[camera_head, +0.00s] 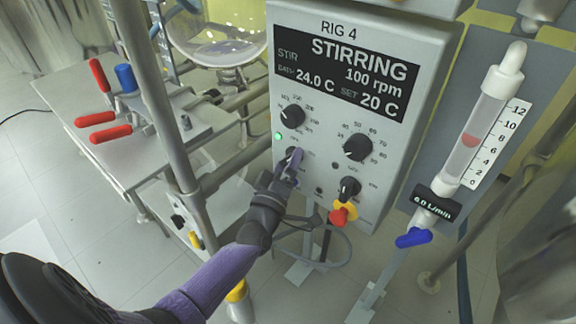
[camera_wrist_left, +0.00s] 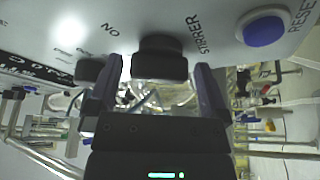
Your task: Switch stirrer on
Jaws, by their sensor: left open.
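The control box (camera_head: 322,117) is marked RIG 4. Its display (camera_head: 340,65) reads STIRRING, 100 rpm, 24.0 C and SET 20 C. A small green lamp (camera_head: 278,136) is lit on its left side. My left gripper (camera_head: 291,163) is at the lower left of the panel, over the stirrer switch. In the left wrist view the black stirrer switch (camera_wrist_left: 160,60), lettered STIRRER and NO, stands between the open fingers of the left gripper (camera_wrist_left: 158,88). I cannot tell whether the fingers touch it. My right gripper is out of view.
Other black knobs, the upper left one (camera_head: 292,116) and right one (camera_head: 357,147), sit nearby. A red-and-yellow knob (camera_head: 342,213) is at the lower edge. A blue reset button (camera_wrist_left: 263,28) is close beside the switch. A metal post (camera_head: 160,100) stands left of the box; a flow meter (camera_head: 475,130) is right.

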